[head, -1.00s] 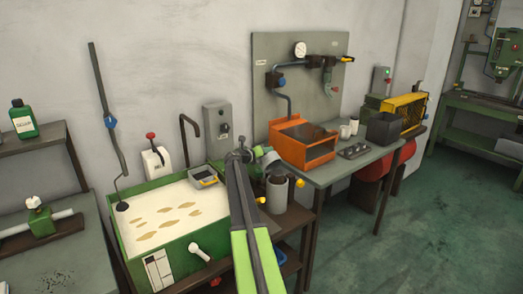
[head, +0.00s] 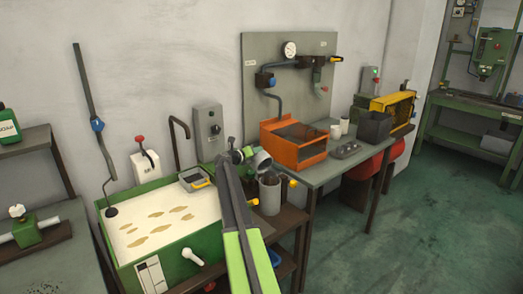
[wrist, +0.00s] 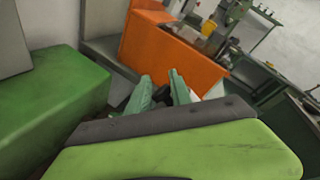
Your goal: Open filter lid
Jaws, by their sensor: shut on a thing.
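The filter is an upright grey cylinder (head: 269,193) with yellow fittings, right of the green tank. Its grey round lid (head: 262,161) is tilted up above the cylinder's top, its round face turned to the right. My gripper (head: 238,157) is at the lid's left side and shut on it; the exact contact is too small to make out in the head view. In the wrist view my gripper's pale green fingers (wrist: 163,92) have a dark part between them, and most of the lid is hidden there.
The green tank (head: 187,262) with pale liquid stands left of my arm. An orange bin (head: 291,155) sits on the grey bench to the right, with cups and a dark box (head: 372,126) beyond it. Green floor is free at the lower right.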

